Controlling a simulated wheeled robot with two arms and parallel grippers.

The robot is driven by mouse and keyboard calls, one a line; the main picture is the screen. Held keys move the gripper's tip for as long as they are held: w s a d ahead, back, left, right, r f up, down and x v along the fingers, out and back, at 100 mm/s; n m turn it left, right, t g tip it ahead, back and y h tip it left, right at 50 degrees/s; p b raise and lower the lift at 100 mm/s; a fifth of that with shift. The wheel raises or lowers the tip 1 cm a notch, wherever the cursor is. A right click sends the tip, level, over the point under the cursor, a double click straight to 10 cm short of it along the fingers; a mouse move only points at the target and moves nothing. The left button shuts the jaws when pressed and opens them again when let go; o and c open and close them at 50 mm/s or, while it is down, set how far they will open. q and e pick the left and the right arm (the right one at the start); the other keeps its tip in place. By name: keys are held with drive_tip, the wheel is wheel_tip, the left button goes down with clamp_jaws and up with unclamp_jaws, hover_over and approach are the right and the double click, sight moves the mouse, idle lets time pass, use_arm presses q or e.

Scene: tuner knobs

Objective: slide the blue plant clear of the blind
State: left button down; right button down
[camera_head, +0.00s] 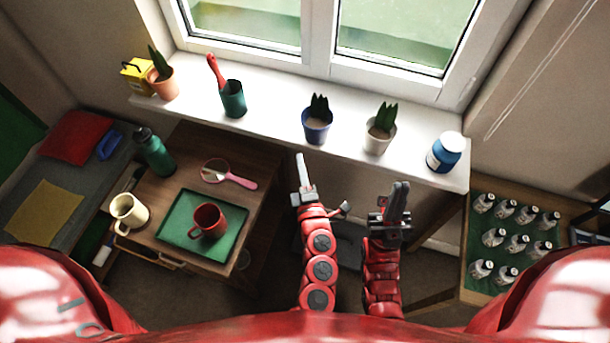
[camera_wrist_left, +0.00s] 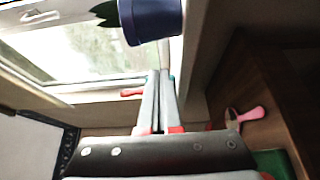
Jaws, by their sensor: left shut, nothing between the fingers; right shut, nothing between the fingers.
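The blue plant (camera_head: 317,126), a green plant in a small blue pot, stands upright on the white windowsill (camera_head: 275,121), between the green pot and the white pot. Its blue pot also shows at the top of the left wrist view (camera_wrist_left: 152,22). My left gripper (camera_head: 300,160) is shut and empty, just below and left of the blue pot at the sill's front edge; I see a gap to the pot. My right gripper (camera_head: 401,188) is shut and empty, below the white pot and in front of the sill. I cannot make out a blind at the window (camera_head: 400,35).

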sight(311, 138)
use_arm(q)
drive_tip(key=w, duration=0.2)
drive_tip(key=w+d+p, duration=0.1)
drive_tip(key=w, duration=0.2)
drive_tip(key=shift+w+d+p, duration=0.3)
drive_tip(key=shift+d+p, duration=0.05)
drive_tip(key=shift+p, duration=0.05)
drive_tip(key=shift+w+d+f, duration=0.1)
drive_tip(key=shift+w, duration=0.05)
drive_tip(key=shift+w+d+b, duration=0.5)
drive_tip(key=shift+w+b, duration=0.25)
drive_tip(key=shift+b, duration=0.15)
drive_tip(key=shift+d, duration=0.1)
